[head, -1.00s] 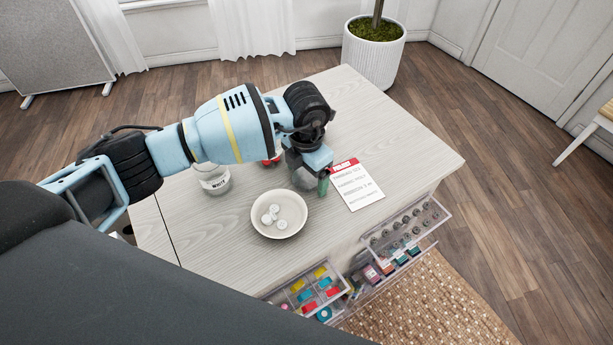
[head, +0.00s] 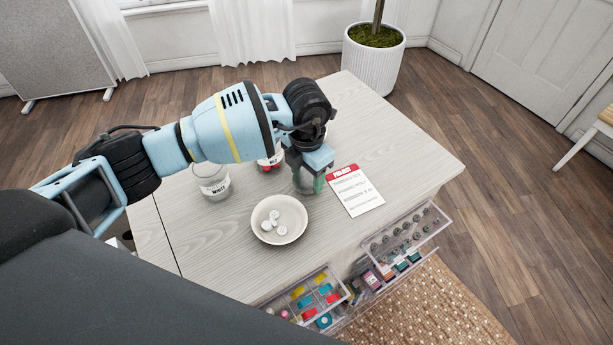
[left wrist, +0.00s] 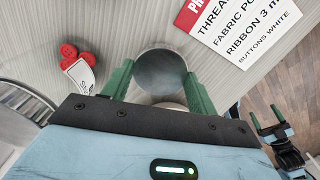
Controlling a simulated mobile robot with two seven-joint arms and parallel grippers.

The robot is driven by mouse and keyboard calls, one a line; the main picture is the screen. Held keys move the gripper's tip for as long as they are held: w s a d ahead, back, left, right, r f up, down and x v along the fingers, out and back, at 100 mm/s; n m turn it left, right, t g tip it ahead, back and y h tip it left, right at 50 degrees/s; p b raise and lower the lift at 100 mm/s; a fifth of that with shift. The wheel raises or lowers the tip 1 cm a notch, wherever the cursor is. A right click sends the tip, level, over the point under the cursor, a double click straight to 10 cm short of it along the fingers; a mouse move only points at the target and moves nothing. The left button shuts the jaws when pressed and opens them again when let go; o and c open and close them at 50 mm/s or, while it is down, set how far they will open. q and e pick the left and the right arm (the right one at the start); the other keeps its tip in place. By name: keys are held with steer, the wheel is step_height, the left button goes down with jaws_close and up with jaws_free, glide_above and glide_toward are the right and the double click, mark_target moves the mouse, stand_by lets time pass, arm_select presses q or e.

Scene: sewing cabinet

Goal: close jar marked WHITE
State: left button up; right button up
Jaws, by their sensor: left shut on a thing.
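The clear glass jar labelled WHITE (head: 212,184) stands upright on the light wooden cabinet top, left of my left gripper (head: 308,182) in the head view. My left gripper's green fingers are shut on a round grey lid-like disc (left wrist: 160,72), which lies flat between them in the left wrist view. In the head view the gripper mostly hides it, and I cannot tell how high it is above the top. My right gripper (left wrist: 264,114) shows small at the right of the left wrist view, its fingers apart and empty.
A cream bowl (head: 294,236) with several white buttons stands in front of the jar. A printed card (head: 356,192) lies right of the gripper. Drawers of sewing supplies (head: 405,228) stand open in front.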

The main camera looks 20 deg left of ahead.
arm_select(q)
steer(key=shift+r, duration=0.8)
steer(key=s+d, duration=0.3)
steer(key=d, duration=0.1)
steer(key=s+d+r, duration=0.1)
steer(key=s+d, duration=0.1)
steer(key=d, duration=0.3)
steer(key=s+d+b, duration=0.1)
steer(key=s+d, duration=0.2)
steer(key=d, duration=0.1)
steer(key=shift+s+d+r, duration=0.2)
steer(key=shift+s+d, duration=0.05)
steer(key=shift+s, duration=0.05)
steer(key=shift+w+a+r+m, duration=0.15)
steer(key=shift+a+m, duration=0.25)
steer(key=shift+m, duration=0.1)
steer(key=a+r+m, duration=0.4)
steer(key=a+m, duration=0.5)
steer(key=m, duration=0.5)
steer(key=a+r+m, duration=0.4)
steer(key=a+m, duration=0.5)
steer(key=m, duration=0.6)
steer(key=shift+s+a+r, duration=0.15)
steer(key=shift+s+r, duration=0.1)
steer(key=shift+r, duration=0.15)
